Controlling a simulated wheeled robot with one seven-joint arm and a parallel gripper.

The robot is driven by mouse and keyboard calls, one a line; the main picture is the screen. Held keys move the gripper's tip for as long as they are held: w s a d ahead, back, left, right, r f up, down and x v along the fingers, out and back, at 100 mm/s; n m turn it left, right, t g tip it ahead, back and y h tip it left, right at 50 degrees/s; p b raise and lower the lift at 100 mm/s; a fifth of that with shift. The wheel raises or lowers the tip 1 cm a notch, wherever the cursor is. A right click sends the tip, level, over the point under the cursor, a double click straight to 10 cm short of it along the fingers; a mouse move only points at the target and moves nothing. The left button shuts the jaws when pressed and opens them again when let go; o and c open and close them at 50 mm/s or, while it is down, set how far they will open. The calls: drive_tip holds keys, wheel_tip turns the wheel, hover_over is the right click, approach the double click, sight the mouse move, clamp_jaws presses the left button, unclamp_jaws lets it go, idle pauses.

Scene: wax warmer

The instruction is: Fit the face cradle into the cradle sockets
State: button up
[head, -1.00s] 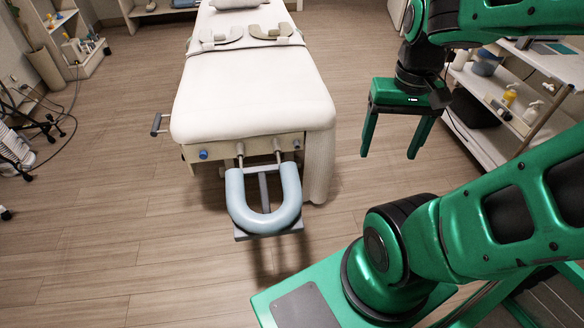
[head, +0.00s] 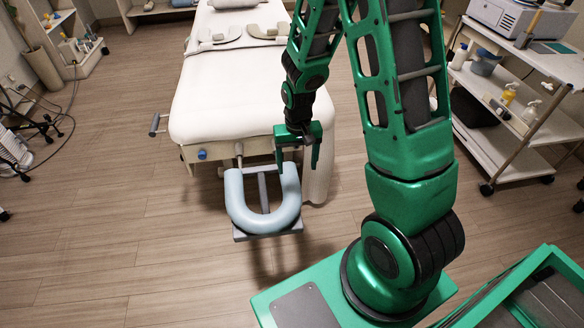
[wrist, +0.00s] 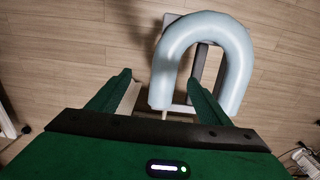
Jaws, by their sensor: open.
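The face cradle (head: 240,213) is a light blue U-shaped pad on a grey support, at the near end of the massage table (head: 240,95). It also shows in the wrist view (wrist: 232,55). Its open side faces the table. A pale rod (head: 239,153) spans from the table end toward the pad's left arm. The right side's rod and socket are hidden by my gripper. My gripper (head: 297,165) is open and points down above the pad's right arm. In the wrist view, that arm's end shows between my fingertips (wrist: 160,78). I cannot tell whether they touch it.
A grey shelf (head: 268,232) lies under the cradle. A blue knob (head: 202,154) is on the table's end panel, with a lever (head: 154,124) at its left. A shelved cart (head: 505,150) with bottles stands right. The floor left of the cradle is clear.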

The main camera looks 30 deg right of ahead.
sight(292, 189)
drive_tip(key=shift+w+a+f, duration=0.1)
drive_tip(key=shift+a+f, duration=0.1)
drive_tip(key=shift+f, duration=1.95)
drive_tip(key=shift+w+a+f, duration=0.1)
drive_tip(key=shift+a+f, duration=0.1)
drive_tip(key=shift+f, duration=2)
drive_tip(key=shift+w+a+f, duration=0.1)
drive_tip(key=shift+a+f, duration=0.1)
drive_tip(key=shift+f, duration=1.95)
drive_tip(key=shift+c, duration=0.6)
drive_tip(key=c, duration=1.7)
drive_tip(key=shift+s+a+r, duration=0.1)
drive_tip(key=shift+s+a, duration=0.35)
drive_tip(key=shift+s, duration=0.85)
drive_tip(key=shift+s+a, duration=0.4)
drive_tip(key=shift+s, duration=0.85)
drive_tip(key=shift+s+a+r, duration=0.1)
drive_tip(key=shift+s+a, duration=0.35)
drive_tip(key=shift+s, duration=0.85)
